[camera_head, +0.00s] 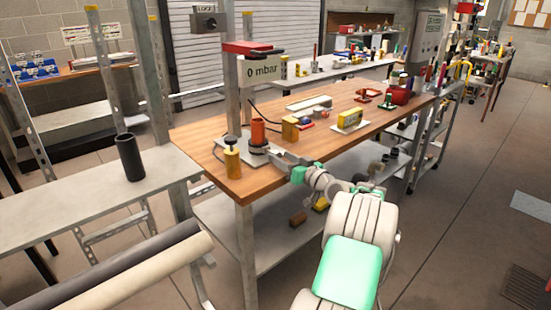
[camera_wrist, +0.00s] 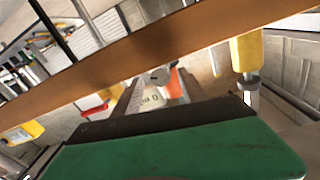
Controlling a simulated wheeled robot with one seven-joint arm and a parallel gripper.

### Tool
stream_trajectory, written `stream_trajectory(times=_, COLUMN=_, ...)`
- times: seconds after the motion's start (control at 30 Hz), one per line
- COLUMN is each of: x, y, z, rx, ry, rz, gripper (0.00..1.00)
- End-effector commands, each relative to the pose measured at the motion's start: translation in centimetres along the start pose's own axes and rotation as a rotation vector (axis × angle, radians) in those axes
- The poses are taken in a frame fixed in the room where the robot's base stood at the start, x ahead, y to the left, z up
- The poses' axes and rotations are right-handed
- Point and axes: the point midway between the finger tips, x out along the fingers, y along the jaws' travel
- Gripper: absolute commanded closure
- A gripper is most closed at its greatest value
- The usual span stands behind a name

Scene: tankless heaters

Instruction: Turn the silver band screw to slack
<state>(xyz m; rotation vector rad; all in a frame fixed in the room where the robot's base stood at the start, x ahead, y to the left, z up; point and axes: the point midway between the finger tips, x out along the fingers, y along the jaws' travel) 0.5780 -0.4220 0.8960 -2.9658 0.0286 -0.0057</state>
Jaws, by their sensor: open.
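An orange-red cylinder (camera_head: 258,132) stands upright on a grey base near the left front corner of the wooden bench top (camera_head: 330,118). The silver band screw is too small to make out in the head view. In the wrist view a small grey round piece (camera_wrist: 158,75) shows beside the orange part (camera_wrist: 174,83); I cannot tell whether it is the screw. My gripper (camera_head: 274,154) reaches over the bench's front edge, close to the cylinder's base. Its jaws (camera_wrist: 157,84) are apart with nothing visibly held; contact cannot be told.
A yellow bottle (camera_head: 232,163) stands left of the cylinder, also seen in the wrist view (camera_wrist: 246,52). A "0 mbar" display (camera_head: 262,70) hangs on the post behind. A yellow block (camera_head: 290,128) and a yellow box (camera_head: 350,118) stand to the right. A lower shelf (camera_head: 285,222) lies beneath.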

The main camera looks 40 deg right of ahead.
Motion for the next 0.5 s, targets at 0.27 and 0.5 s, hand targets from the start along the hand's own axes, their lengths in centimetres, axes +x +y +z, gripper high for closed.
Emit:
stream_trajectory(times=0.27, x=2.7, y=-0.2, z=0.0, rx=-0.001, ry=-0.002, rz=-0.002, gripper=0.5)
stream_trajectory(times=0.5, x=2.7, y=-0.3, z=0.0, rx=0.0, ry=-0.003, rz=-0.004, gripper=0.56)
